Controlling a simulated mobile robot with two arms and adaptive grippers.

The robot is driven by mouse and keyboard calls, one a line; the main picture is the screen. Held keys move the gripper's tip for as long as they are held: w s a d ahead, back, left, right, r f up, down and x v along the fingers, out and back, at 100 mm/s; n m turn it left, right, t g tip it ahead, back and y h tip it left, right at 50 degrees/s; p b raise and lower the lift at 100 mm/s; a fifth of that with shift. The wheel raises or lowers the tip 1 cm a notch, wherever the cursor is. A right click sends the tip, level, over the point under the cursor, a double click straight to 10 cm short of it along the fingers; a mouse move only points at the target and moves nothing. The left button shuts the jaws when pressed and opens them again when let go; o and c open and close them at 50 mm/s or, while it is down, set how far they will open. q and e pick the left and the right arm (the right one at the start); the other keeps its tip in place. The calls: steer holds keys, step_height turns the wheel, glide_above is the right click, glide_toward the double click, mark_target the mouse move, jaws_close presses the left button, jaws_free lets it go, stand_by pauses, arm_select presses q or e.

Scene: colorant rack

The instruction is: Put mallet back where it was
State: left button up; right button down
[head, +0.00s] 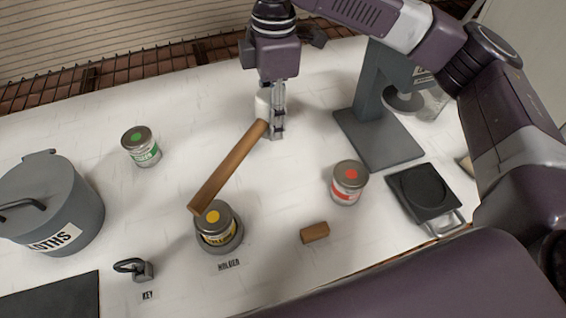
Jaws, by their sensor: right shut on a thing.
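The mallet has a long brown wooden handle (232,165) and what looks like a pale head (262,106), partly hidden by my gripper. My right gripper (277,132) points down and is shut on the mallet near the head end of the handle. The handle slants down to the left, and its free end overlaps the rim of the yellow-dot can (214,217) in the picture. I cannot tell whether they touch. My left gripper is not in view.
The yellow-dot can sits in a round grey holder (236,243). Around are a green-dot can (142,147), a red-dot can (348,184), a wooden block (315,232), a grey bin (62,200), a grey stand (372,138), a black-topped scale-like device (424,190) and a small clamp-like item (142,270).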

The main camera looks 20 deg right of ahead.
mark_target(284, 164)
steer(key=w+d+r+n, duration=0.3)
steer(key=n, duration=0.6)
steer(key=shift+n, duration=0.3)
step_height(284, 164, down, 19)
steer(key=p, duration=0.2)
steer(key=shift+d+f+p, duration=0.15)
steer(key=shift+p, duration=0.15)
steer(key=shift+f, duration=0.1)
steer(key=c, duration=1.2)
jaws_free()
steer(key=shift+c, duration=0.2)
